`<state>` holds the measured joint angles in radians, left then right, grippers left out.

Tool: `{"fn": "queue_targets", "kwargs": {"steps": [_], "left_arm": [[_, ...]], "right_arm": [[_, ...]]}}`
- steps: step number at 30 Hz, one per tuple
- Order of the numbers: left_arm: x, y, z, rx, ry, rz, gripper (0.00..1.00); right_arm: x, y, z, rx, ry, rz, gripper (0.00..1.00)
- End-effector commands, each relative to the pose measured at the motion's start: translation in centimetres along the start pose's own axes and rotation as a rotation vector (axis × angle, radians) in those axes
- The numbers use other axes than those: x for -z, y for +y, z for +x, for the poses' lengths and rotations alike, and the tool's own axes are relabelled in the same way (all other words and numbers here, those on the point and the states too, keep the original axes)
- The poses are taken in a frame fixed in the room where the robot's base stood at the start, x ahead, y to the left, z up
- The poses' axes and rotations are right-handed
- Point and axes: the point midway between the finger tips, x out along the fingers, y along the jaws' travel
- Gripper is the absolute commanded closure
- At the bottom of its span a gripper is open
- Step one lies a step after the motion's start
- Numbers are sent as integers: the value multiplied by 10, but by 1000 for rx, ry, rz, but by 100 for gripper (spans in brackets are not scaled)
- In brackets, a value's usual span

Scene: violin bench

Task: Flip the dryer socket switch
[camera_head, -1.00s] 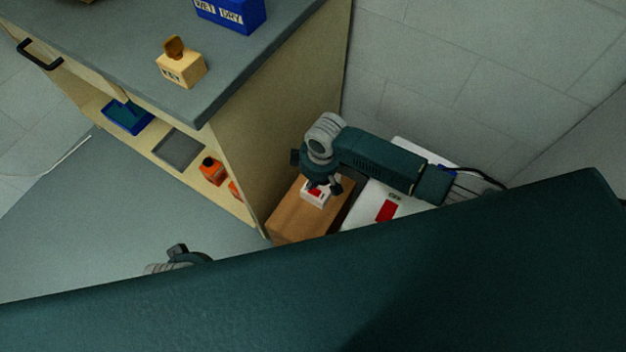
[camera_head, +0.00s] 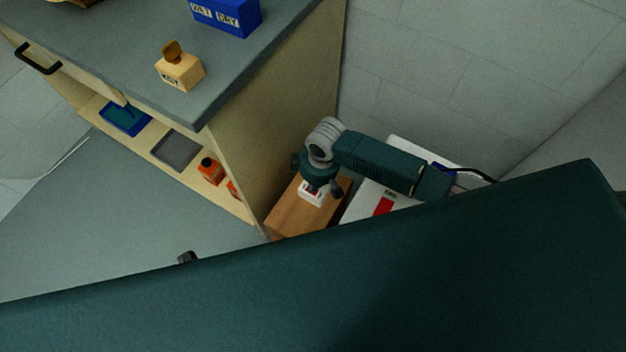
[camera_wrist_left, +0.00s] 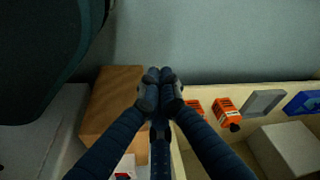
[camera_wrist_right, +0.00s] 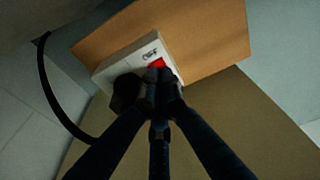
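A small white socket box (camera_head: 311,198) with a red switch sits on a wooden block (camera_head: 290,214) beside the cabinet. In the right wrist view the box (camera_wrist_right: 112,68) carries a dark label too blurred to read, and the red switch (camera_wrist_right: 156,63) is partly hidden by my fingers. My right gripper (camera_head: 318,190) is over the box; in its wrist view its fingertips (camera_wrist_right: 152,84) are together in front of the switch. I cannot tell whether they touch it. My left gripper (camera_wrist_left: 159,76) is shut and empty, near the wooden block; only a small part shows in the head view.
A white unit (camera_head: 357,207) with a red patch stands right of the block, with a black cable behind. The cabinet (camera_head: 235,150) holds orange bottles (camera_head: 210,170) and trays on its shelf. Its top carries a labelled box (camera_head: 180,72) and a blue box (camera_head: 228,14).

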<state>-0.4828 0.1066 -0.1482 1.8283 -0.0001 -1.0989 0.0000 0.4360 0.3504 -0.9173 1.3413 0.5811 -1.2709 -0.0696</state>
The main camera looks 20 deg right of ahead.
Motion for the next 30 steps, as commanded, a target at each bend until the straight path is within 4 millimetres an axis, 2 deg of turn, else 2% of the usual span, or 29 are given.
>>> {"fn": "queue_targets", "kwargs": {"steps": [7, 20, 25, 30], "left_arm": [[-10, 1, 11, -1, -14, 1, 100], [-4, 2, 12, -3, -6, 0, 100], [-6, 1, 12, -2, -8, 0, 100], [-7, 1, 12, -2, -10, 0, 100]], "right_arm": [[-1, 4, -2, -6, 3, 2, 100], [0, 6, -5, -10, 7, 3, 100], [0, 6, -25, -11, 9, 2, 100], [0, 6, -62, -12, 10, 1, 100]]}}
